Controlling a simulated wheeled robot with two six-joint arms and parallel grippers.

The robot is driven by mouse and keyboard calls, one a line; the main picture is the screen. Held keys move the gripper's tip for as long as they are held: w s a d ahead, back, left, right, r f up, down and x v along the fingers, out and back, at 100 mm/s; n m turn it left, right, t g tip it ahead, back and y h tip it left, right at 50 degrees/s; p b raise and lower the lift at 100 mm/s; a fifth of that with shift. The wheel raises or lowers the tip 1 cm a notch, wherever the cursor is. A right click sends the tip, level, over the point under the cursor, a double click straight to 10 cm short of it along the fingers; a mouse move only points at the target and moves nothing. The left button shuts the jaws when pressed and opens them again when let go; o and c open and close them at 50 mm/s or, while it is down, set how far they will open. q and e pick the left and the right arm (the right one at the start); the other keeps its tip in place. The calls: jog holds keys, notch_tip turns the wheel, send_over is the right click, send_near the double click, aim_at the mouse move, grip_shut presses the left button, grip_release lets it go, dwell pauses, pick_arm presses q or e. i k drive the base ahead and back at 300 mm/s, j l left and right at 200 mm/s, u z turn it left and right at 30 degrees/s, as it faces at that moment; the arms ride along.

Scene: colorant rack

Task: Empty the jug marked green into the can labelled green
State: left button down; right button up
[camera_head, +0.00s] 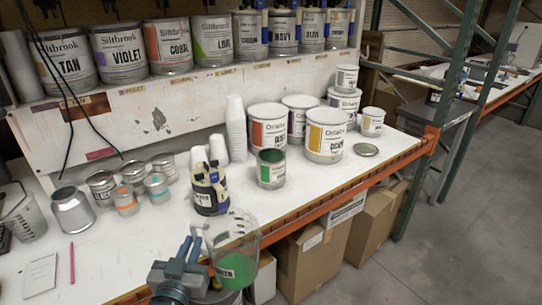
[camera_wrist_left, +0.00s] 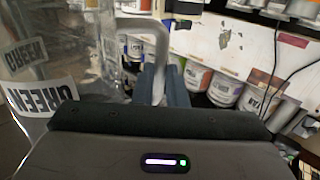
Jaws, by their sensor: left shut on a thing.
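The clear jug (camera_head: 232,234) shows at the bottom centre of the head view, in front of the table's front edge. A patch of green (camera_head: 237,268) shows low in it. In the left wrist view the jug (camera_wrist_left: 42,100) fills the left side and bears GREEN labels. My left gripper (camera_head: 196,248) is shut on the jug's handle (camera_wrist_left: 155,60). A small can with a green label (camera_head: 271,170) stands on the table beyond the jug and to its right, apart from it. Its top looks open with green inside; its label text is too small to read. My right gripper is not in view.
A black container (camera_head: 211,195) stands left of the green-labelled can, close to the table's front. Larger white cans (camera_head: 325,135) stand behind it at right. White cup stacks (camera_head: 235,130) and several small tins (camera_head: 125,200) stand further left. A lid (camera_head: 366,150) lies at right.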

aim_at(270, 161)
jog(key=i+j+z, duration=0.3)
jog(key=j+z, duration=0.35)
jog(key=i+j+z, duration=0.15)
jog(key=j+z, duration=0.15)
